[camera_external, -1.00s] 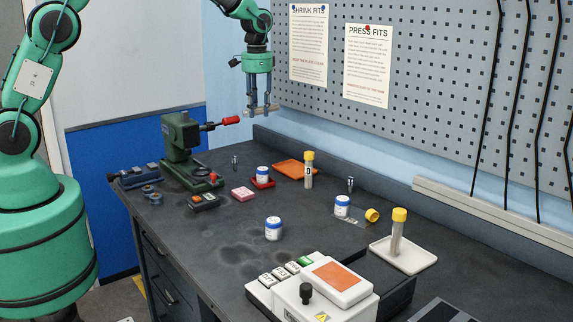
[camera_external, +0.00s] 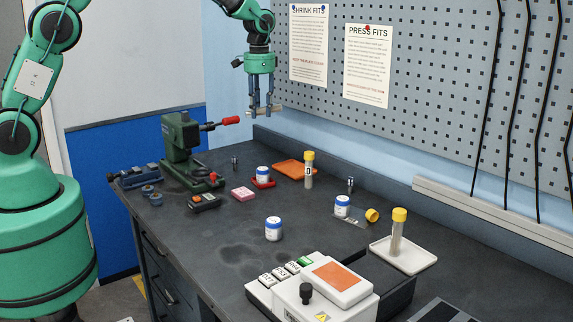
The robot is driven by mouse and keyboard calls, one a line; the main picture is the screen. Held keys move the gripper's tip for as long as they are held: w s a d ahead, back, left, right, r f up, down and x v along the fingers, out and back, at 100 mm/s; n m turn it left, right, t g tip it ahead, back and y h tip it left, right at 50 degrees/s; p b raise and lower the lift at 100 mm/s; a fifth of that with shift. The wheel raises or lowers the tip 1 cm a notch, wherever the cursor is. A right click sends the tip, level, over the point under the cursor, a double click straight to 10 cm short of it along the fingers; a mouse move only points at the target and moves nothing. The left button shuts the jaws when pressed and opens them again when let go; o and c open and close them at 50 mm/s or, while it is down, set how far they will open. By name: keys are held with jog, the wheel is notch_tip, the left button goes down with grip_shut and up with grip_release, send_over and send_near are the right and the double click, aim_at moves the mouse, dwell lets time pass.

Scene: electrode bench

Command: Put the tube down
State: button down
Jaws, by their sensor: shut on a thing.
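My gripper (camera_external: 262,105) is high above the back of the bench, near the pegboard wall, with its fingers pointing down. It is shut on a pale, slim tube (camera_external: 278,108), which lies roughly level across the fingertips, clear of the bench. Its details are too small to make out. A yellow-capped tube (camera_external: 308,172) with a "0" label stands upright on the bench. Another yellow-capped tube (camera_external: 396,240) stands upright on a white tray (camera_external: 418,262) at the right.
A green press (camera_external: 182,145) with a red handle stands below and left of my gripper. White jars with blue lids (camera_external: 273,230), an orange tray (camera_external: 290,166), a loose yellow cap (camera_external: 372,215) and a white instrument (camera_external: 312,290) are on the bench. The middle left bench is partly clear.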

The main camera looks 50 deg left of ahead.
jog(key=w+d+f+m, duration=0.2)
jog(key=w+d+m, duration=0.1)
jog(key=d, duration=0.7)
jog(key=w+d+f+m+p, duration=0.1)
jog(key=w+d+f+m, duration=0.15)
jog(key=d, duration=0.65)
jog(key=w+d+f+m, duration=0.2)
jog(key=w+d+m, duration=0.15)
jog(key=d, duration=0.65)
jog(key=s+d+f+m, duration=0.1)
jog(key=d+f+m, duration=0.1)
jog(key=d, duration=0.8)
jog(key=s+d+f+m, duration=0.2)
jog(key=d+f+m, duration=0.1)
jog(key=d, duration=0.8)
jog(key=s+d+f+m+p, duration=0.1)
jog(key=s+d+f+m, duration=0.1)
jog(key=d, duration=0.8)
jog(key=shift+s+d+f+m, duration=0.2)
jog(key=shift+d+f+m, duration=0.15)
jog(key=shift+f, duration=0.45)
